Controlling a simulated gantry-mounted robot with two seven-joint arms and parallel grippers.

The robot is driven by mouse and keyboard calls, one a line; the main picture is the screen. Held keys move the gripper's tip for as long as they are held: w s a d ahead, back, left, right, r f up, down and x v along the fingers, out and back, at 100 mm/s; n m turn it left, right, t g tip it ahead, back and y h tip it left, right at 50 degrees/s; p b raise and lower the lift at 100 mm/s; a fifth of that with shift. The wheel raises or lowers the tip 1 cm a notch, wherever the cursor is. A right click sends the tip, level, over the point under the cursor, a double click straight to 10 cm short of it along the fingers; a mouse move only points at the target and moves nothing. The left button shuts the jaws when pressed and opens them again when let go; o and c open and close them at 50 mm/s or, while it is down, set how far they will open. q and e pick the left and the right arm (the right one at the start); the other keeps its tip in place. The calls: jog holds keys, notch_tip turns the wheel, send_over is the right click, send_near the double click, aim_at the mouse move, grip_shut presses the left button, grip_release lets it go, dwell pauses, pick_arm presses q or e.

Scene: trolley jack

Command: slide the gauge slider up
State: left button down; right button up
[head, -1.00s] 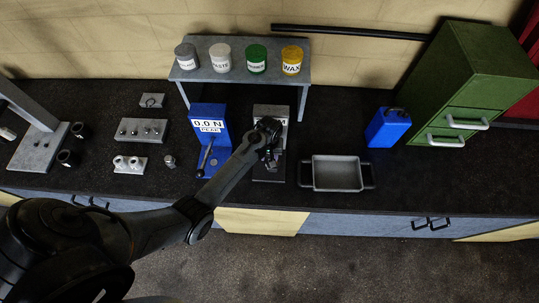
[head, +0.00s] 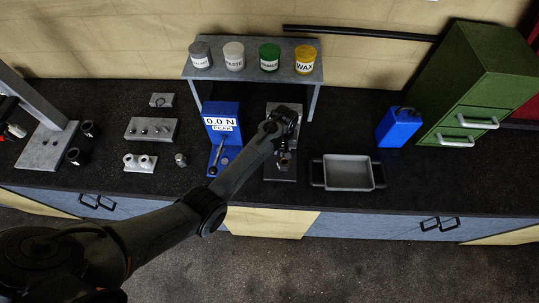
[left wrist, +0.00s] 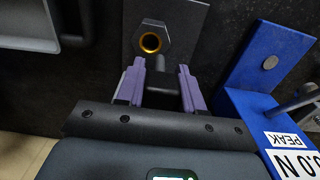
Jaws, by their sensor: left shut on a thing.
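The gauge is a grey upright stand (head: 271,172) in the middle of the bench, just right of the blue force gauge. My left gripper (head: 284,122) is over its upper part and hides much of it in the head view. In the left wrist view, the purple fingers (left wrist: 163,88) are shut on a dark slider knob (left wrist: 184,76) that shows between them. A hex part with a brass ring (left wrist: 150,42) shows on the stand just beyond the fingers. My right gripper is not in view.
The blue force gauge (head: 221,110), reading 0.0 N PEAK, stands close on the left. A grey tray (head: 348,174) lies to the right. A shelf (head: 222,73) with several labelled jars is behind. A blue can (head: 398,127) and green cabinet (head: 476,90) stand at the right.

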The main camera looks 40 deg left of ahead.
pick_arm(q)
jog(key=shift+d+r, duration=0.1)
jog(key=shift+r, duration=0.25)
jog(key=c, duration=0.9)
grip_release()
jog(key=shift+o, duration=0.5)
jog(key=shift+f, duration=0.1)
notch_tip(320, 180, up, 10)
jog(key=shift+f+b, duration=0.15)
jog(key=shift+b, duration=0.7)
jog(key=shift+r, duration=0.55)
